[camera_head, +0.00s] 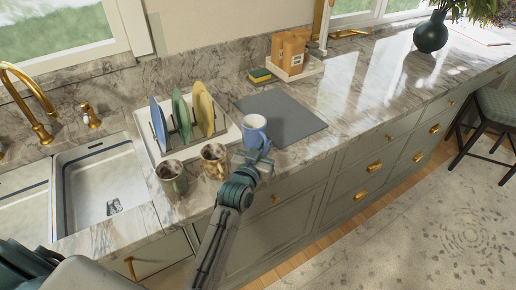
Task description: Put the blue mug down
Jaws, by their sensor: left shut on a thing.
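The blue mug (254,128) with a pale inside is upright at the left edge of the dark grey mat (290,118). My left gripper (258,150) reaches it from the front and is shut on it at its near side. The fingertips are small and partly hidden against the mug. I cannot tell whether the mug's base touches the surface or hangs just above it. My right gripper is not in view.
A yellowish mug (214,160) and a dark green mug (172,178) stand left of the blue mug. Behind them is a white dish rack (147,137) with coloured plates. The sink (100,185) lies further left. The mat's right part is clear.

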